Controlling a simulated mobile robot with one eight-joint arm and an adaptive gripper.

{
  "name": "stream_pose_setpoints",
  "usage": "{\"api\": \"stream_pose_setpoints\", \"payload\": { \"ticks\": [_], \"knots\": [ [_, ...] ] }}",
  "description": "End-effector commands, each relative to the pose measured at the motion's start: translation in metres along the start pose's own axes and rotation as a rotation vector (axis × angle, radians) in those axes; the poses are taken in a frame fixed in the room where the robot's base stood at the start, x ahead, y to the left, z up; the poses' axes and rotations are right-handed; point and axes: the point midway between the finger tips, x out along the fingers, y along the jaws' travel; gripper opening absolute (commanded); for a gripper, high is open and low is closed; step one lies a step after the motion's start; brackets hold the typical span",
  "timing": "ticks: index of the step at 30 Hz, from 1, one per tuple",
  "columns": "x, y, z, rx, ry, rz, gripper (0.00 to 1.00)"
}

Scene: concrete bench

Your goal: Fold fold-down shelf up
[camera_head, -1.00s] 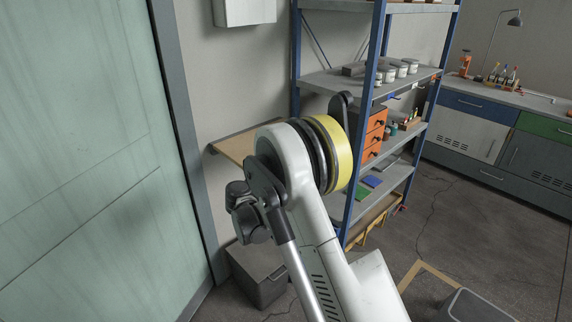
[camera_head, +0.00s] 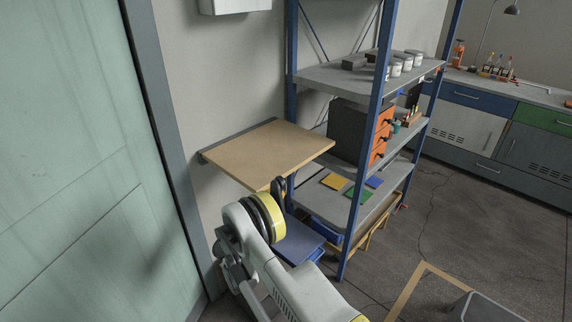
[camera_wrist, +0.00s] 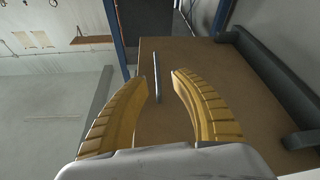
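The fold-down shelf (camera_head: 265,152) is a light wooden board on the wall, down and roughly level in the head view. A dark rail (camera_head: 238,140) runs along its wall edge. In the wrist view a brown board, which looks like the shelf's underside (camera_wrist: 205,52), fills much of the picture, with a thin grey rod (camera_wrist: 156,76) on it. My gripper (camera_wrist: 161,78) has two curved yellow fingers spread apart, with nothing held. The rod shows between the fingertips; I cannot tell if anything touches.
A blue-framed rack (camera_head: 370,120) with jars and an orange drawer unit stands close to the shelf's right side. A blue crate (camera_head: 302,247) is low beneath. A green door (camera_head: 70,160) is at left. A wall box (camera_head: 235,5) hangs above. Open floor lies at right.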

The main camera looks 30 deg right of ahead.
Motion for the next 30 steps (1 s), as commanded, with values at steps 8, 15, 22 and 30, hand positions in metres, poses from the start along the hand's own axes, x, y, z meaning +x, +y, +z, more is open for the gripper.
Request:
{"api": "stream_pose_setpoints", "payload": {
  "ticks": [8,15,22,30],
  "knots": [
    [0.051,0.001,0.002,-0.003,-0.002,0.003,0.3],
    [0.09,0.0,0.002,-0.002,-0.002,0.002,0.3],
    [0.103,0.0,0.0,-0.001,-0.002,-0.001,0.3],
    [0.103,0.0,0.0,-0.001,-0.002,-0.001,0.14]
  ]
}}
